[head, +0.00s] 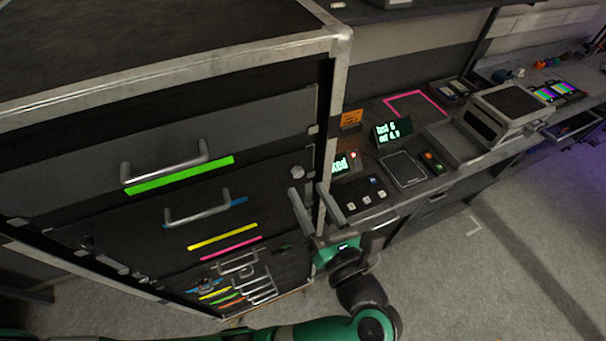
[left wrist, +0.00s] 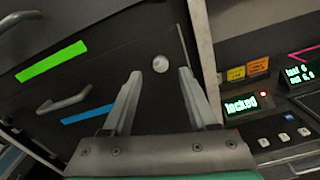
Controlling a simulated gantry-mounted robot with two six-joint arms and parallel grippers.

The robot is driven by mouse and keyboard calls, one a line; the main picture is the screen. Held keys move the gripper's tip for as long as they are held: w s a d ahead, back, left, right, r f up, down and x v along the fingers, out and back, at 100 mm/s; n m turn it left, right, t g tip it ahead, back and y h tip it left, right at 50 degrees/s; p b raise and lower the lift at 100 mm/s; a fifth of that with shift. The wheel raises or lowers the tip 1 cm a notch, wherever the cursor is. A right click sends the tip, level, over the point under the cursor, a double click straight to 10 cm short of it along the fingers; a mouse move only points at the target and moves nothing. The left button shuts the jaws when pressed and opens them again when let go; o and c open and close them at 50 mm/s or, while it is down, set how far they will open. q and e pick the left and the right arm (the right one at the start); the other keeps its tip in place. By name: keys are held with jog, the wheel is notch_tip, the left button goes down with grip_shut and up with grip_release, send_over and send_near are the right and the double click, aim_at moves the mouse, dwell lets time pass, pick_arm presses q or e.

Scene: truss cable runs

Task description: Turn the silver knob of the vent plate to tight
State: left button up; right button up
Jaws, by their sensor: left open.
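The silver knob (head: 298,172) is a small round piece on the dark front of the tall cabinet, near its right edge. It also shows in the left wrist view (left wrist: 160,63). I cannot make out a separate vent plate or a tight mark. My left gripper (head: 309,190) is open and empty, with its fingers pointing up toward the knob. In the left wrist view the knob appears between and slightly beyond the fingertips (left wrist: 160,74). No contact is visible. My right gripper is not in view.
Drawer handles (head: 165,171) with coloured strips stick out left of the knob. The cabinet's pale corner post (head: 329,120) stands just right of it. A bench with lit displays (head: 393,130) and a boxy device (head: 503,112) lies further right. The floor (head: 470,270) is clear.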

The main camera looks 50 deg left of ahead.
aim_at(299, 174)
pick_arm(q)
jog(key=x, duration=0.4)
jog(key=shift+w+a, duration=0.15)
grip_shut()
